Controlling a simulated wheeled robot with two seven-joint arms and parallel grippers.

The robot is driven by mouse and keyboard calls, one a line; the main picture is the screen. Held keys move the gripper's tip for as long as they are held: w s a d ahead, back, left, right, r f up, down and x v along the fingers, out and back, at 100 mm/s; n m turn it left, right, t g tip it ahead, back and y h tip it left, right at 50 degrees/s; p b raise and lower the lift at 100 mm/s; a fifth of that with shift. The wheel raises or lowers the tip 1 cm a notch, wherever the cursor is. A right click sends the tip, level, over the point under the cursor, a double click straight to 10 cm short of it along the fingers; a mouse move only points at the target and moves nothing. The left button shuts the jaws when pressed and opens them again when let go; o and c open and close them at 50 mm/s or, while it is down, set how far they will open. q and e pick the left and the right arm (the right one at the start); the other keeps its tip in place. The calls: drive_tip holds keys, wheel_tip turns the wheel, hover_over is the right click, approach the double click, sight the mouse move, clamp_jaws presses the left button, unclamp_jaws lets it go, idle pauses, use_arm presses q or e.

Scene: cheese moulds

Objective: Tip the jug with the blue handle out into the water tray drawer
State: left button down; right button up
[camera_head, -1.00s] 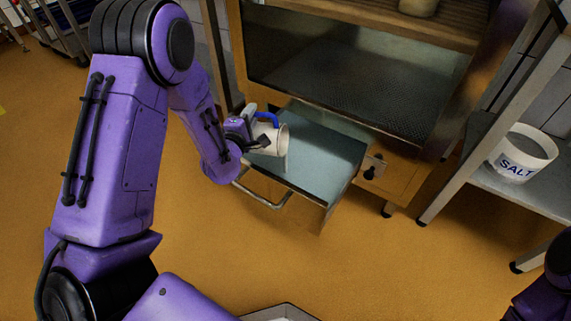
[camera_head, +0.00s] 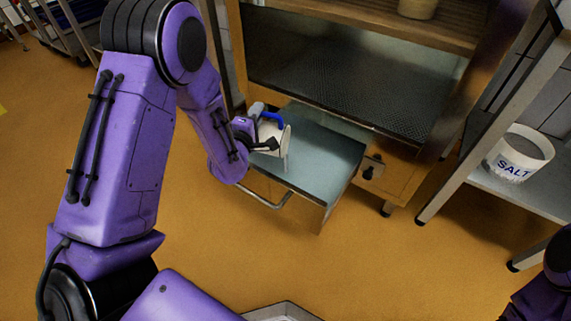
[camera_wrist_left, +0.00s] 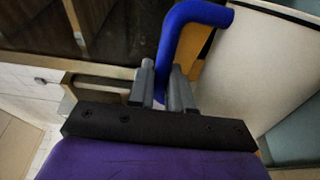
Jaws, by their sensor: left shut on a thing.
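A cream-white jug (camera_head: 284,143) is held over the left part of the pulled-out water tray drawer (camera_head: 325,165). It is tipped, with its mouth turned to the right and down. A thin pale streak hangs below its rim, perhaps water; I cannot tell surely. My left gripper (camera_head: 262,130) is shut on its blue handle (camera_head: 272,118). In the left wrist view my gripper (camera_wrist_left: 165,88) has its fingers on either side of the blue handle (camera_wrist_left: 188,25), with the jug's pale wall (camera_wrist_left: 255,65) at right. The jug's inside is hidden. My right gripper is out of view.
The drawer sits under a cabinet with a perforated shelf (camera_head: 350,85); its bar handle (camera_head: 265,197) sticks out at the front. A white salt tub (camera_head: 519,155) stands on a steel shelf at right.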

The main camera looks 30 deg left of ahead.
sight(278, 116)
use_arm(q)
drive_tip(key=shift+w+d+r+m+p, duration=0.1)
drive_tip(key=shift+d+r+m+p, duration=0.15)
drive_tip(key=shift+d+m, duration=0.15)
drive_tip(key=shift+w+d+r+m+p, duration=0.1)
drive_tip(key=shift+d+r+m+p, duration=0.2)
drive_tip(key=shift+d, duration=0.2)
drive_tip(key=shift+w+d+r+m+p, duration=0.2)
drive_tip(key=shift+d+m+p, duration=0.1)
drive_tip(key=shift+d+m, duration=0.3)
drive_tip(key=shift+w+d+r+m+p, duration=0.15)
drive_tip(key=shift+d+m+p, duration=0.2)
drive_tip(key=shift+d, duration=0.4)
drive_tip(key=shift+w+d+r+m+p, duration=0.1)
drive_tip(key=shift+d+r+m+p, duration=0.1)
drive_tip(key=shift+d+m, duration=0.45)
drive_tip(key=shift+w+d+m+p, duration=0.2)
drive_tip(key=shift+d+m, duration=0.3)
drive_tip(key=shift+d, duration=0.25)
drive_tip(key=shift+w+d+m+p, duration=0.1)
drive_tip(key=shift+d+m+p, duration=0.1)
drive_tip(key=shift+d+m, duration=0.45)
drive_tip(key=shift+w+d+f+m, duration=0.15)
drive_tip(key=shift+d+m, duration=0.2)
drive_tip(key=shift+d, duration=0.3)
drive_tip(key=shift+w+d+r+m, duration=0.1)
drive_tip(key=shift+d+m, duration=0.2)
drive_tip(key=shift+d, duration=0.3)
idle(0.6)
